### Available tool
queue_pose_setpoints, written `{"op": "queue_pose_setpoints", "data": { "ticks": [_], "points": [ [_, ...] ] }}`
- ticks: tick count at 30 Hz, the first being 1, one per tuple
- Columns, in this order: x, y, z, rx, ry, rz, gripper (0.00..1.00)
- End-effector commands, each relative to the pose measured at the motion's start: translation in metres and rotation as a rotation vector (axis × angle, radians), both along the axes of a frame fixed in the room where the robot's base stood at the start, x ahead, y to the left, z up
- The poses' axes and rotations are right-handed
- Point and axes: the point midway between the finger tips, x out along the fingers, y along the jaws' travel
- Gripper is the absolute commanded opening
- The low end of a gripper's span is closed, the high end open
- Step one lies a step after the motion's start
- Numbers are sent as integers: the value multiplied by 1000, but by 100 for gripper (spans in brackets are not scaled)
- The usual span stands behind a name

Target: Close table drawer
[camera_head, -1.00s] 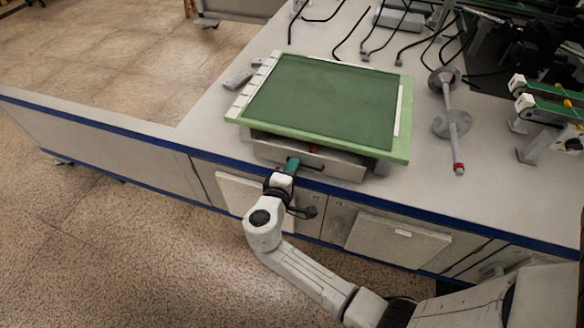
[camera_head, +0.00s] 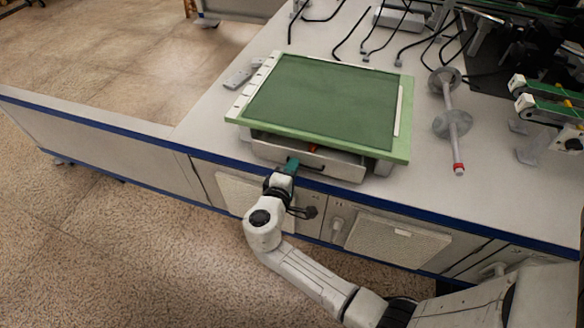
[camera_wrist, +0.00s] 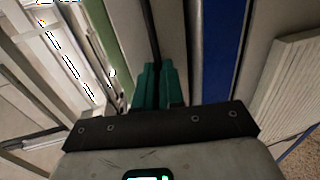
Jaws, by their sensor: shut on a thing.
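The table drawer (camera_head: 340,168) is a pale box under a green-topped unit (camera_head: 325,100) that stands on the bench. It sticks out a little at the front, and a strip of its inside shows below the green edge. A dark bar handle (camera_head: 313,178) runs along its front. My gripper (camera_head: 291,165) has teal fingers and is shut on the handle near its left part.
The grey bench top (camera_head: 200,137) has a blue front edge, with cabinet doors below. Black cables (camera_head: 370,40) lie behind. Floor at left is clear.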

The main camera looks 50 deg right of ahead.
Motion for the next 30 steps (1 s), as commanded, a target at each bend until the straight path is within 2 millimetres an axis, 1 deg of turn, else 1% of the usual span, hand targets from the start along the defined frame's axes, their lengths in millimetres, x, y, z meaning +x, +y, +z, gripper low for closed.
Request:
{"op": "queue_pose_setpoints", "data": {
  "ticks": [11,14,19,21,28,29,30],
  "points": [
    [0,0,-1,2,2,0,0],
    [2,-6,-2,2,1,-2,0],
    [11,-31,-4,2,-1,-3,0],
    [13,-37,-2,1,0,-1,0],
    [14,-38,-1,3,0,2,0],
    [14,-38,-1,3,0,2,9],
    [14,-38,-1,3,0,1,13]
  ]
}}
